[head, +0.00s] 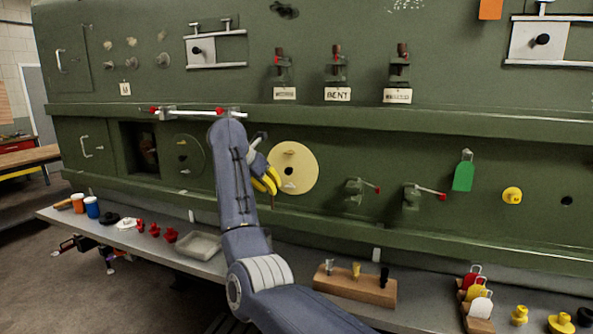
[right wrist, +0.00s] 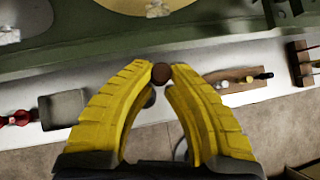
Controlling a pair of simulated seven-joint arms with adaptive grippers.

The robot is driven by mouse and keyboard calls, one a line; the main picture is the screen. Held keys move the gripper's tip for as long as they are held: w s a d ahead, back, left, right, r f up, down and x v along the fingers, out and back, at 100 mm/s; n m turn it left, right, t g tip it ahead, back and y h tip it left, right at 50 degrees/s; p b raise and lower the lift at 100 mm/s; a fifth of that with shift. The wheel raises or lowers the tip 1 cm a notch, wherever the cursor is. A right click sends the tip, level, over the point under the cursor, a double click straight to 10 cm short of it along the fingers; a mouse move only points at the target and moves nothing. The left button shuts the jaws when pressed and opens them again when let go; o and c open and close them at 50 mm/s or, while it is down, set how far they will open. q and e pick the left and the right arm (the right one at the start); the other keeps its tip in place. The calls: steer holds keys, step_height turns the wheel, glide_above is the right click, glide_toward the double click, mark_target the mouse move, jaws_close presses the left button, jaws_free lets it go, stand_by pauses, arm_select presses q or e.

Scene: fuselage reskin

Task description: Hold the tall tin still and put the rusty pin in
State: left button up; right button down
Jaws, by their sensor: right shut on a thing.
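My right gripper (head: 268,183) has yellow fingers and is in front of the green fuselage, beside a cream disc. In the right wrist view its fingertips (right wrist: 161,78) are shut on the rusty pin (right wrist: 161,72), whose brown round end shows between them. The pin (head: 272,201) also shows in the head view, hanging below the fingers. A blue tin (head: 92,208) and an orange tin (head: 78,204) stand at the left end of the grey shelf, apart from the right gripper. The blue one looks slightly taller. My left gripper is not in view.
The grey shelf (head: 210,267) bears a tray (head: 199,246), red knobs (head: 155,230) and a wooden block (head: 355,288) with upright pins. Coloured tags and yellow knobs are at the right. Levers (head: 412,193) stick out from the fuselage.

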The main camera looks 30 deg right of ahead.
steer(key=shift+n, duration=0.3)
steer(key=shift+w+a+f, duration=0.25)
steer(key=shift+a+f, duration=0.5)
steer(key=shift+a, duration=0.15)
steer(key=shift+w+a+f, duration=0.2)
steer(key=shift+a+f, duration=0.5)
steer(key=shift+a, duration=0.2)
steer(key=shift+f, duration=1.9)
